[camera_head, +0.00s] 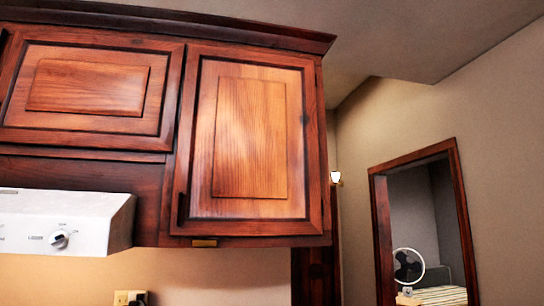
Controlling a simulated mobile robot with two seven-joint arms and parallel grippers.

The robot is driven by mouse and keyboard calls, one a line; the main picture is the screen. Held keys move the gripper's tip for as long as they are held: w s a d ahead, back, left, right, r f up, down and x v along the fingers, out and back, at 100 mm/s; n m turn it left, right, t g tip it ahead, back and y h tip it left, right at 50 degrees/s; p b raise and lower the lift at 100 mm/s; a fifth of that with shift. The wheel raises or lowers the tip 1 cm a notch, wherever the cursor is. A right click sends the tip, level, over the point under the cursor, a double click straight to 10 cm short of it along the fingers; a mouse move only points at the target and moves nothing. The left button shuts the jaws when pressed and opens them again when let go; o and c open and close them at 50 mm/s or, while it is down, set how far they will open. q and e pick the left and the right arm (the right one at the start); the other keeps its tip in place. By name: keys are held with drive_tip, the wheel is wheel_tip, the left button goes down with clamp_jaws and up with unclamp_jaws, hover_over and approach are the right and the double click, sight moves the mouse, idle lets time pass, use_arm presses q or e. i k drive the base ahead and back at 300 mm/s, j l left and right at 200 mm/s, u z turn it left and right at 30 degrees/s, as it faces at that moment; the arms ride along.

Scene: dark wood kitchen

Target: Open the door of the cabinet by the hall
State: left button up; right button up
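A dark red-brown wooden wall cabinet door (250,140) with a raised centre panel fills the middle of the head view. It is shut, flush with the cabinet frame. A dark vertical handle (181,209) shows at its lower left edge. The cabinet is the rightmost of the upper units, on the side nearer the framed opening. Neither of my grippers is in view.
A second wooden cabinet door (88,88) is on the left, above a white range hood (62,221) with a knob. A wall outlet (130,297) sits below. A wood-framed opening (382,235) on the right shows a fan (408,266). Space before the cabinet looks clear.

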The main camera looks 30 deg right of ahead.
sight(247, 162)
drive_tip(key=z, duration=0.95)
